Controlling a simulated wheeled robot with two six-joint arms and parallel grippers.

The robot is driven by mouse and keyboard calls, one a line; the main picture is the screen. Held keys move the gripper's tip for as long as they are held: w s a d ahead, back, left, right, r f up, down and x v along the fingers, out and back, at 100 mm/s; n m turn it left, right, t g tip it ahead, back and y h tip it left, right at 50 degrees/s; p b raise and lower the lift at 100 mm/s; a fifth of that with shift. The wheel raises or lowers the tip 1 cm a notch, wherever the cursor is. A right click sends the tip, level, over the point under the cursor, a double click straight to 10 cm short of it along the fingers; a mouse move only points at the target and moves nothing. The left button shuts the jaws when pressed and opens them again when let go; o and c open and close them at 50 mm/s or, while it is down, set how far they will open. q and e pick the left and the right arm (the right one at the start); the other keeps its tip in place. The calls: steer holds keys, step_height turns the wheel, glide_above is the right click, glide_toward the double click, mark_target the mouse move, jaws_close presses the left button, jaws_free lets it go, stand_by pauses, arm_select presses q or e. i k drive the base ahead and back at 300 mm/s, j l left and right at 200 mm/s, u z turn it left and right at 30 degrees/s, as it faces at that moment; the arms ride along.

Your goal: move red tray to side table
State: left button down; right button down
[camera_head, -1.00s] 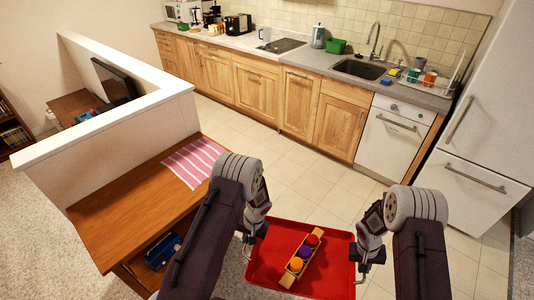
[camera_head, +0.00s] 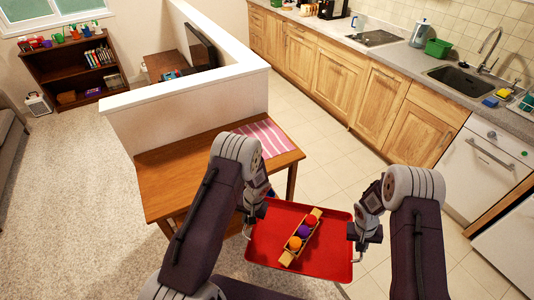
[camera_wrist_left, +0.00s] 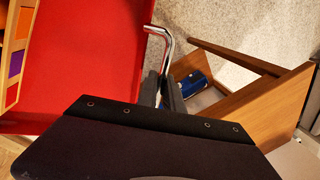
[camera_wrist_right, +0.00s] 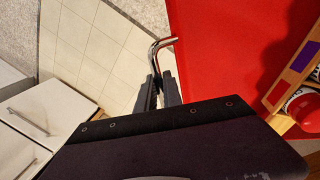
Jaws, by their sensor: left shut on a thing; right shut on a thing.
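The red tray (camera_head: 270,247) is held in the air between my two arms, clear of the wooden side table (camera_head: 165,174). A wooden box (camera_head: 288,258) with orange, purple and red balls stands on it. My left gripper (camera_head: 247,228) is shut on the tray's metal handle at the left side; the handle also shows in the left wrist view (camera_wrist_left: 166,40). My right gripper (camera_head: 357,250) is shut on the right handle, which shows in the right wrist view (camera_wrist_right: 160,44). The table lies ahead and left of the tray, partly hidden by my left arm.
A pink striped cloth (camera_head: 264,137) lies on the table's right end. A low white-topped wall (camera_head: 190,95) stands behind the table. Kitchen cabinets (camera_head: 375,100) and a dishwasher (camera_head: 483,165) line the right. A bookshelf (camera_head: 80,68) is far left. Carpet at left is clear.

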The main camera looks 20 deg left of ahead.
mark_target(189, 166)
steer(key=u, duration=1.4)
steer(key=i, duration=1.5)
